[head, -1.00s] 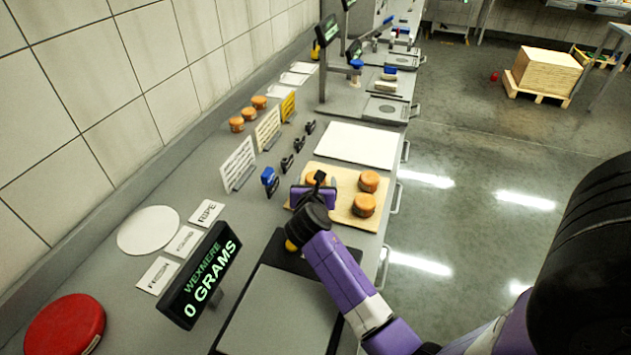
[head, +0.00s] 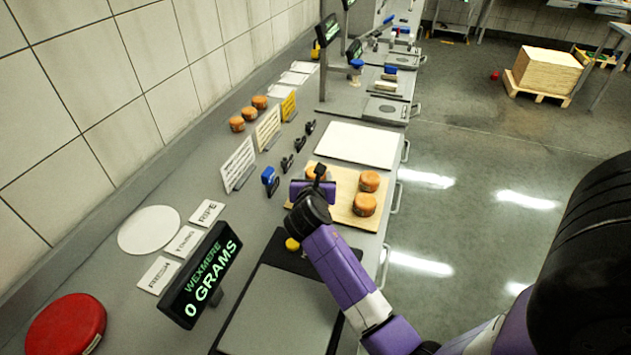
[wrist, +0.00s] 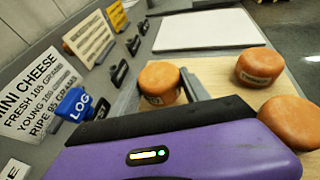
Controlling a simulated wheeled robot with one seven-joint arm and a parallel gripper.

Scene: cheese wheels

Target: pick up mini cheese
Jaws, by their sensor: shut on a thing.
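Three orange mini cheeses are at the wooden board (head: 342,203). My gripper (head: 316,183) is over the board's left part, shut on one mini cheese (wrist: 160,83). The two other mini cheeses, the far one (head: 369,181) and the near one (head: 364,204), sit on the right half of the board, apart from my gripper. I cannot tell how far the held cheese is above the board.
A scale plate (head: 280,312) with a Wexmere display (head: 203,277) reading 0 grams is in front. A white board (head: 358,145) lies beyond the wooden one. A red cheese wheel (head: 65,325) lies near left.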

